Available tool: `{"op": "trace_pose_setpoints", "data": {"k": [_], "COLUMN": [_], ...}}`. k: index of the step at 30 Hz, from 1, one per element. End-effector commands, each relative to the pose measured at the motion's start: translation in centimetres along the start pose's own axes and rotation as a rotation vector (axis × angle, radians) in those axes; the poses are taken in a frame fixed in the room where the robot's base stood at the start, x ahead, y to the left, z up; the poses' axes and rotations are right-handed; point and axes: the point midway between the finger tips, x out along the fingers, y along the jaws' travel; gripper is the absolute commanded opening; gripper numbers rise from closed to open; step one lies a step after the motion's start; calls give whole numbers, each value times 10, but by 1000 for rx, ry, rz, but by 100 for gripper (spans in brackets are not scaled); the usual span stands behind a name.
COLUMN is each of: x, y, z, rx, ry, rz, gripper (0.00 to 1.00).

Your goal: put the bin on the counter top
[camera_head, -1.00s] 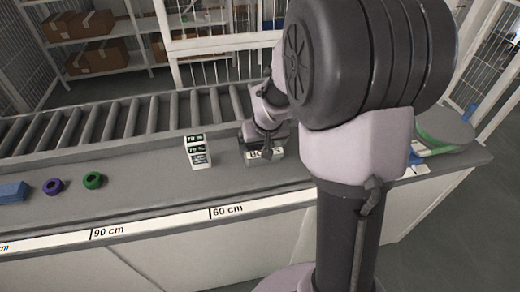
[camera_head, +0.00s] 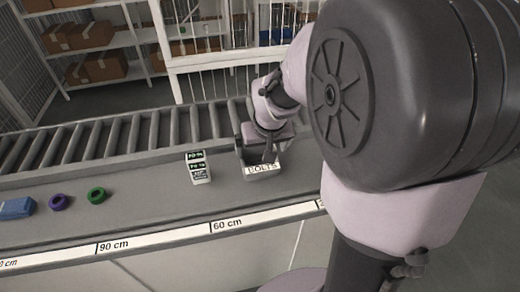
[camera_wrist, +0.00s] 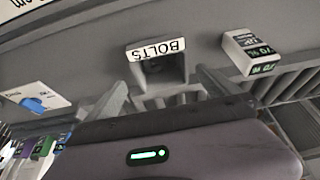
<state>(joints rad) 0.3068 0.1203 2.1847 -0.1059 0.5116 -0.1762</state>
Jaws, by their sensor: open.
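The grey bin (camera_head: 243,158) has a white BOLTS label on its front. In the head view it stands upright on the grey counter top (camera_head: 130,207), close to the roller conveyor behind. The wrist view shows the bin (camera_wrist: 176,70) just beyond my fingers, its label upside down in the picture. My gripper (camera_wrist: 163,100) is open, with one finger on each side of the bin's near end. I cannot tell whether the fingers touch it. In the head view my gripper (camera_head: 270,148) is over the back of the bin and hides part of it.
A white labelled box (camera_head: 198,168) stands left of the bin. A green ring (camera_head: 97,195), a purple ring (camera_head: 59,202) and a blue block (camera_head: 16,208) lie further left. The roller conveyor (camera_head: 120,137) runs behind. A white card with a blue item (camera_wrist: 35,98) lies on the bin's other side.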

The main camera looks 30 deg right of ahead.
Motion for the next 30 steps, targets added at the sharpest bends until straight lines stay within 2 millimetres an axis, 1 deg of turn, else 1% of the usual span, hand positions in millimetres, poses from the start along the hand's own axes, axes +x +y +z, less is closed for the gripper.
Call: {"op": "trace_pose_setpoints", "data": {"k": [1,5,7,8,9,11,12,15,18,20,30], "x": [-12,-29,-55,-71,-94,-126,-144,-173,-186,-188,-188], "y": [0,-4,-20,-30,-46,-67,-78,-99,-108,-109,-109], "z": [-2,1,12,21,36,65,85,131,158,164,164], "rx": [1,3,19,31,49,79,98,134,152,158,159], "ry": [2,6,22,31,42,51,55,51,43,40,40], "rz": [0,-5,-29,-47,-77,-130,-165,-246,-293,-303,-303], "gripper": [100,100,100,100,100,100,100,100,100,100,100]}}
